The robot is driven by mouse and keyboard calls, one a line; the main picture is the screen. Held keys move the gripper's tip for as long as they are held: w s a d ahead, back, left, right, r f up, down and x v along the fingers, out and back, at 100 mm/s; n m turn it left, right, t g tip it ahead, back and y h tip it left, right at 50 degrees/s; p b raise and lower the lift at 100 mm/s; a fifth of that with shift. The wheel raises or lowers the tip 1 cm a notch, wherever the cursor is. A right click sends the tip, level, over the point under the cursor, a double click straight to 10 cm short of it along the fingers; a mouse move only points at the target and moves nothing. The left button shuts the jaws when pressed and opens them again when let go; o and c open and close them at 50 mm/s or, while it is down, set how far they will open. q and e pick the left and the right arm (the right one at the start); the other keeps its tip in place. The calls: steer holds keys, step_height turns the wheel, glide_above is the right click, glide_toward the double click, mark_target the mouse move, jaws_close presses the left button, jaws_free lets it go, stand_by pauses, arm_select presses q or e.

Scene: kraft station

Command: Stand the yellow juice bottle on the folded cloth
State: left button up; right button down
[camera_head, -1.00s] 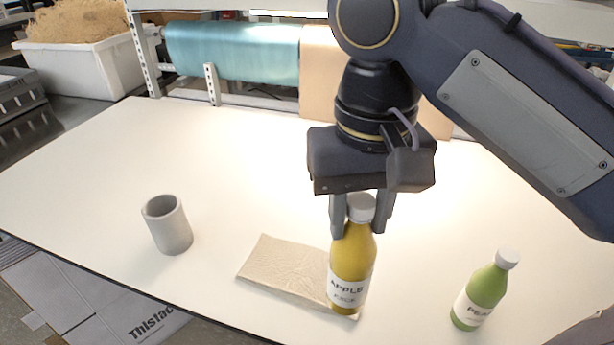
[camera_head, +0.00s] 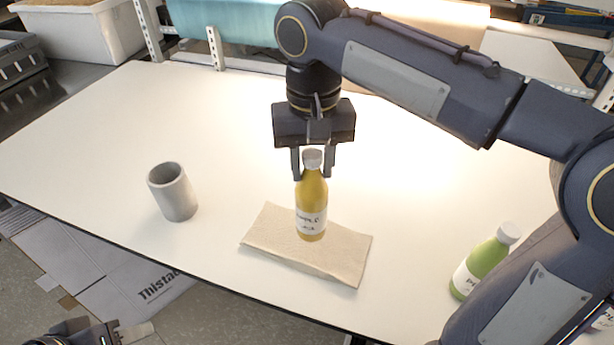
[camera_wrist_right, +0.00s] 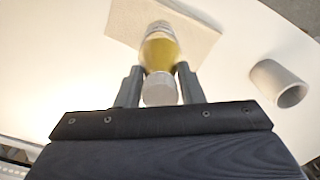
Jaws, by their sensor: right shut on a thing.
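The yellow juice bottle (camera_head: 311,205) is upright with a white cap and an apple label. It appears over the back middle part of the beige folded cloth (camera_head: 345,262). I cannot tell whether its base touches the cloth. My right gripper (camera_head: 312,175) points down and is shut on the bottle's upper part, just below the cap. In the right wrist view, the bottle (camera_wrist_right: 160,52) sits between the fingers, with the cloth (camera_wrist_right: 125,20) beyond it. My left gripper (camera_head: 130,333) shows only partly at the bottom left, away from the table; its opening is unclear.
A grey cup (camera_head: 173,192) stands to the left of the cloth. A green bottle (camera_head: 483,265) stands at the right, partly hidden behind my right arm. The white table (camera_head: 120,130) is clear between the cup and the cloth.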

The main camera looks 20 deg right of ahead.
steer(key=shift+w+a+f, duration=0.15)
steer(key=shift+w+f, duration=0.55)
steer(key=shift+f, duration=0.15)
steer(key=shift+w+f, duration=0.15)
steer(key=shift+f, duration=1.7)
steer(key=shift+f+b, duration=0.3)
steer(key=shift+f, duration=0.15)
steer(key=c, duration=1.3)
jaws_free()
steer(key=shift+f, duration=0.1)
steer(key=o, duration=0.4)
steer(key=shift+c, duration=0.2)
